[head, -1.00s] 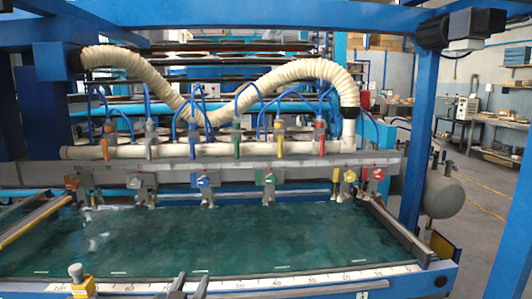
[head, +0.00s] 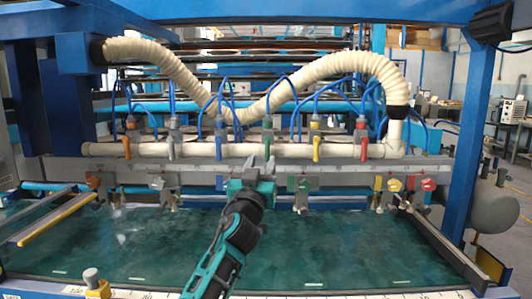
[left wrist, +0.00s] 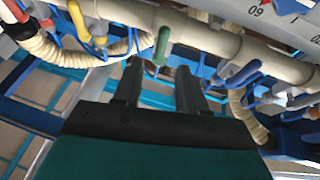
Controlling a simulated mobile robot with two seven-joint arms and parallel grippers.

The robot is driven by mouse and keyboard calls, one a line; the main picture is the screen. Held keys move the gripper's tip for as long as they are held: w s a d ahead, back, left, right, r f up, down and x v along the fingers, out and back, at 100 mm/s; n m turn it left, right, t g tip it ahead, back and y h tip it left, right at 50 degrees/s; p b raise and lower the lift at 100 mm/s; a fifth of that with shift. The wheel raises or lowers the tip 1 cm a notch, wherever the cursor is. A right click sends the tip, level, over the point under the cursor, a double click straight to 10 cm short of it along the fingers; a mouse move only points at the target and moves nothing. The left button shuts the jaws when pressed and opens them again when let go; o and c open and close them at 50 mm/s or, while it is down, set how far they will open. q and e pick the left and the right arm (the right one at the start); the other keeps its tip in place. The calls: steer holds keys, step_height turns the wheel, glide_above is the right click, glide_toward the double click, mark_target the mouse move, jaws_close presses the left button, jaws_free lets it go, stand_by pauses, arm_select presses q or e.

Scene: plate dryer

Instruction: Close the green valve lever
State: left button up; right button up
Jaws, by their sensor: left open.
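The green valve lever (left wrist: 161,46) shows in the left wrist view, hanging from the pale pipe just beyond my fingertips. It lies between the lines of the two fingers, nearer the left finger in that picture. I cannot tell whether finger and lever touch. My right gripper is not in view.
A blue lever (head: 219,147) and a yellow lever (head: 316,150) flank the green lever's place on the pipe. A lower row holds coloured tags, including a green one (head: 303,184). A ribbed hose (head: 330,66) arches above. The dark green bed (head: 330,245) is mostly clear.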

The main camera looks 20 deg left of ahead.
mark_target(267, 148)
arm_select(q)
steer(key=shift+b+x, duration=0.4)
steer(key=shift+x, duration=2.3)
steer(key=shift+c, duration=0.3)
jaws_close()
